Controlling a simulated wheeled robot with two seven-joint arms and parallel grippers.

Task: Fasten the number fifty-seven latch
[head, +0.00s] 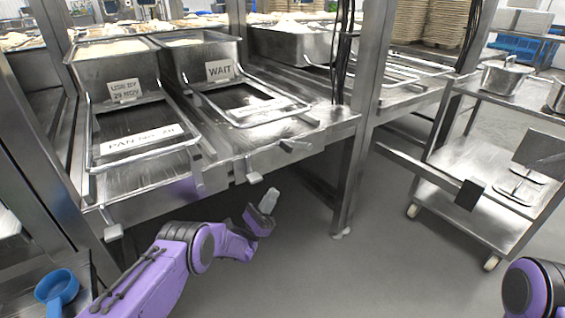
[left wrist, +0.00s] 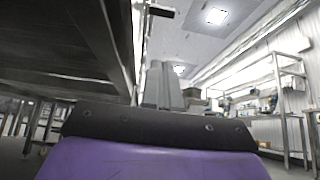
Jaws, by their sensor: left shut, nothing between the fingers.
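Latch-like levers show along the front edge of the steel rack in the head view: a left one (head: 113,232), a middle one (head: 254,177) and a right one (head: 294,145). I can read no number fifty-seven on any of them. My left gripper (head: 268,201) is shut and empty, below and slightly right of the middle lever and apart from it. In the left wrist view its closed fingers (left wrist: 163,88) point up beside the rack's underside. A dark stub (left wrist: 160,12) shows above them; I cannot tell which lever it is. My right gripper is out of view.
The rack holds pans of rice (head: 110,50) behind tilted frames, with a "WAIT" card (head: 220,70) and a "PAN No." label (head: 142,139). A rack post (head: 352,170) stands right of my left gripper. A steel cart (head: 470,190) stands farther right. The floor between is clear.

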